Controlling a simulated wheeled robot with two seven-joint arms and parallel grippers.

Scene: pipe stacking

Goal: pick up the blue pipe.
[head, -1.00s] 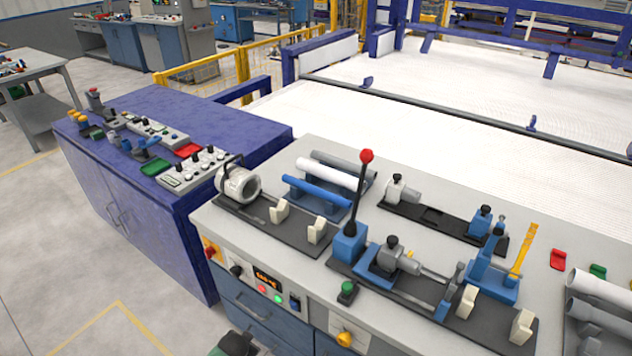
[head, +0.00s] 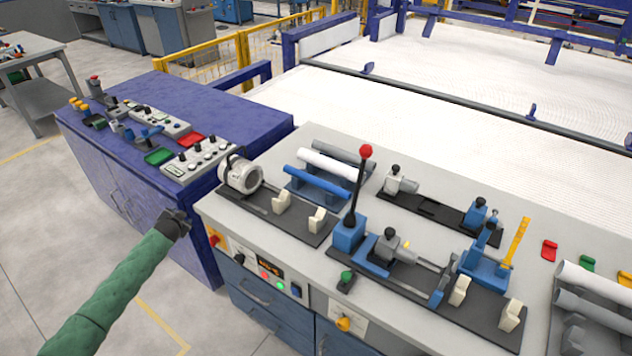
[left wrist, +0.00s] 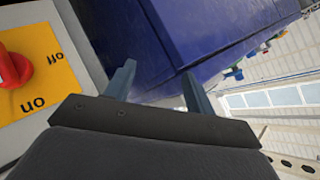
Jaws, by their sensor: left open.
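The blue pipe (head: 318,182) lies in a blue rack on the grey workbench, in front of a white pipe (head: 331,165) and a grey pipe (head: 344,153). My left gripper (head: 177,222) is at the left of the head view, low beside the bench's left end and well apart from the pipe. In the left wrist view its two fingers (left wrist: 158,92) are spread with nothing between them. The blue pipe does not show in the left wrist view. My right gripper is in neither view.
A clamp fixture (head: 240,176) stands left of the rack. A lever with a red knob (head: 366,151) rises to its right. The blue cabinet (head: 110,180) with controls adjoins the bench at left. A red switch on a yellow plate (left wrist: 40,75) is close to my left gripper in the wrist view.

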